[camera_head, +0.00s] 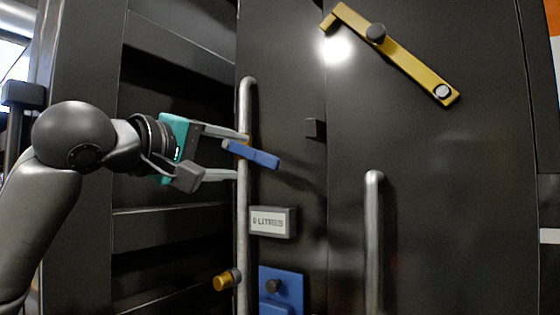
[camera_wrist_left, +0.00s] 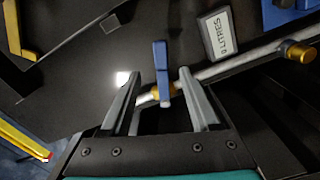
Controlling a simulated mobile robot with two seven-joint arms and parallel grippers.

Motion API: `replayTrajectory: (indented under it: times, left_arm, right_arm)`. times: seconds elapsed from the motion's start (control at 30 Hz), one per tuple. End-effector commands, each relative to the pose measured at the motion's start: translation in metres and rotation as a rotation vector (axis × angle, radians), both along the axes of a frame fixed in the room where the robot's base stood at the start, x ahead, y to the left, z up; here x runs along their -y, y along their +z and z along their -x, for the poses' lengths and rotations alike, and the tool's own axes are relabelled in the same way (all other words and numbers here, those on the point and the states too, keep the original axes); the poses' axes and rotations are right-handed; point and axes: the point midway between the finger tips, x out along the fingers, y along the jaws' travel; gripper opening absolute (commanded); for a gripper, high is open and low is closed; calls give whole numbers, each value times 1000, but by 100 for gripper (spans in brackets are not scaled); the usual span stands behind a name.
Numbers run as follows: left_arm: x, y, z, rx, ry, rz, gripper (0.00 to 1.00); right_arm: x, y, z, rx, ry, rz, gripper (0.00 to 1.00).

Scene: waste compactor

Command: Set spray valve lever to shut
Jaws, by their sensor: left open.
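The blue lever (camera_head: 252,153) sits on a vertical grey pipe (camera_head: 243,210) in the head view. It lies across the pipe, pointing right and slightly down. In the wrist view the lever (camera_wrist_left: 161,72) stands between the two fingers, with a brass fitting at its base. My left gripper (camera_head: 241,156) is open, with one finger above and one below the lever's pipe end. In the wrist view the left gripper (camera_wrist_left: 159,76) shows gaps on both sides of the lever. My right gripper is not in view.
A "0 LITRES" display (camera_head: 272,221) is just below the lever. A brass knob (camera_head: 227,279) and a blue panel (camera_head: 281,290) are lower down. A vertical handle (camera_head: 373,240) stands to the right. A yellow latch bar (camera_head: 405,60) is at upper right.

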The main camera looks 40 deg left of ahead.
Motion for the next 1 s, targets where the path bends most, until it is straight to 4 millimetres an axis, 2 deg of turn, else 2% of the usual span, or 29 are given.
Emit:
replayTrajectory:
  times: [0.03,0.1,0.3,0.53,1.0]
  left_arm:
    - [-1,1,-10,-8,0,1,62]
    - [-3,2,-25,-8,1,2,62]
    - [-7,2,-61,-8,2,-1,62]
    - [-10,3,-88,-5,1,0,62]
    - [-15,2,-127,-2,0,2,62]
  right_arm:
    - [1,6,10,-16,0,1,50]
    - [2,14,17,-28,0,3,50]
    - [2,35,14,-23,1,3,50]
    - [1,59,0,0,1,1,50]
    - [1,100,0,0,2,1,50]
